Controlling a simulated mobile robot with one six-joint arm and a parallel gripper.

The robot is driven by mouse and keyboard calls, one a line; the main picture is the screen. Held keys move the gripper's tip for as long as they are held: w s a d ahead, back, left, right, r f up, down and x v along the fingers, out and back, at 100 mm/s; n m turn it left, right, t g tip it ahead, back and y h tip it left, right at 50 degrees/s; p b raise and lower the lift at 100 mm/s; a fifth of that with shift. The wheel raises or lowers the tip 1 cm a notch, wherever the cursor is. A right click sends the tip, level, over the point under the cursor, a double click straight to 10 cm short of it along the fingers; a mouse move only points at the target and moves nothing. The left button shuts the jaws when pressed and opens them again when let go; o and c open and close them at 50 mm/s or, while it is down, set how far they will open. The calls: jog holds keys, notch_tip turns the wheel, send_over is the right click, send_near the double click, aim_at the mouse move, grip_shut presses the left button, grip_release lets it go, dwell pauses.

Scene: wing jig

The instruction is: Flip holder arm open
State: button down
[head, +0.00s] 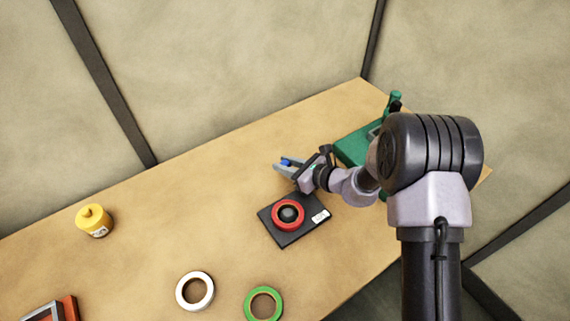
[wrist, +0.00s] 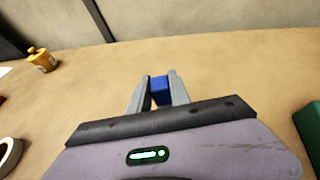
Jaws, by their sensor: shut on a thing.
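My gripper (head: 283,164) is over the table left of the green jig (head: 352,149). In the wrist view, its two grey fingers (wrist: 157,78) are closed around a small blue block (wrist: 161,95); the block also shows in the head view (head: 287,161). The jig has a green upright part (head: 395,101) at its back and a grey piece near my arm. My arm covers much of the jig, so I cannot tell which part is the holder arm or how it stands. A corner of the jig shows at the right edge of the wrist view (wrist: 310,125).
A black plate with a red ring (head: 289,213) lies just in front of my gripper. A white ring (head: 195,291) and a green ring (head: 263,303) lie nearer. A yellow canister (head: 93,220) and a red-grey object (head: 66,307) are at left. The table's middle left is clear.

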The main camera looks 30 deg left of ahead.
jog(key=shift+f, duration=0.1)
jog(key=shift+w+d+f+m+t+h+b, duration=0.15)
jog(key=shift+w+m+t+h+b, duration=0.3)
jog(key=shift+m+t+b, duration=0.6)
jog(key=shift+w+d+r+m+t+h, duration=0.1)
jog(key=shift+w+d+m+t+h, duration=0.05)
jog(key=shift+w+m+t, duration=0.2)
jog(key=shift+w+d+r+m+t+h, duration=0.1)
jog(key=shift+w+m+t, duration=0.1)
jog(key=shift+m+t, duration=0.15)
jog(key=c, duration=1.2)
grip_release()
jog(key=p+v, duration=0.2)
jog(key=v, duration=1.5)
jog(key=shift+s+d+p, duration=0.15)
jog(key=shift+d+p, duration=0.05)
jog(key=shift+p, duration=0.1)
